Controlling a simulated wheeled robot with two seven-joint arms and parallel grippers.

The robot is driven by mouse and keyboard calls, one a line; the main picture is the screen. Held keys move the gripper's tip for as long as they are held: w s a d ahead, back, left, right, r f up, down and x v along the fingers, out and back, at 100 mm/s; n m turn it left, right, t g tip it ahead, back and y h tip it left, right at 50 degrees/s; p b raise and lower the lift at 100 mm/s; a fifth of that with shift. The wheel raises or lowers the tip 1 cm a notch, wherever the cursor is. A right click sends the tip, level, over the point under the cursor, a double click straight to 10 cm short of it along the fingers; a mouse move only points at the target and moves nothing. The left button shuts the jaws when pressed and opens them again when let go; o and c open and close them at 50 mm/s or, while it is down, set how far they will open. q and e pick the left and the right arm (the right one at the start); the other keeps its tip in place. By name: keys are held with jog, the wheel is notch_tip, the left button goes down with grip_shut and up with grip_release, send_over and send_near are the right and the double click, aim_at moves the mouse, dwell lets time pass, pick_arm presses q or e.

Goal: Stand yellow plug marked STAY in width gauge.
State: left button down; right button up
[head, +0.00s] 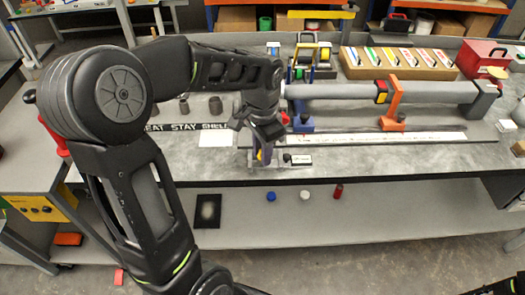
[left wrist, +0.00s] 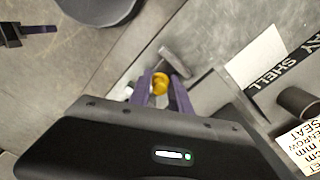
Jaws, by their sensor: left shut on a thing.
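My left gripper (head: 262,160) is low over the front of the bench, at the grey width gauge (head: 280,165) with its small display box. In the left wrist view its purple fingers (left wrist: 160,92) are shut on the yellow plug (left wrist: 160,82). A little yellow of the plug also shows between the fingers in the head view. Grey metal jaws of the gauge (left wrist: 174,62) show right beside the plug. I cannot tell whether the plug touches the gauge or its base. Any STAY marking is not readable.
A black label strip (head: 188,127), a white sheet (head: 215,140) and dark cups (head: 215,105) lie left of the gauge. A long grey tube (head: 340,91) on orange and blue stands (head: 394,108) and a white rule (head: 400,138) are behind and right. The bench's front right is clear.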

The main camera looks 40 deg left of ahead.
pick_arm(q)
jog(key=shift+f+b, duration=0.3)
jog(key=shift+f, duration=0.1)
dwell(0.6)
jog(key=shift+s+a, duration=0.2)
dwell(1.0)
dwell(0.5)
jog(key=c, duration=1.1)
grip_release()
jog(key=shift+a, duration=0.1)
jog(key=shift+w+r, duration=0.2)
jog(key=shift+r, duration=0.3)
jog(key=r, duration=0.7)
jog(key=shift+s+d, duration=0.2)
jog(key=shift+d, duration=0.05)
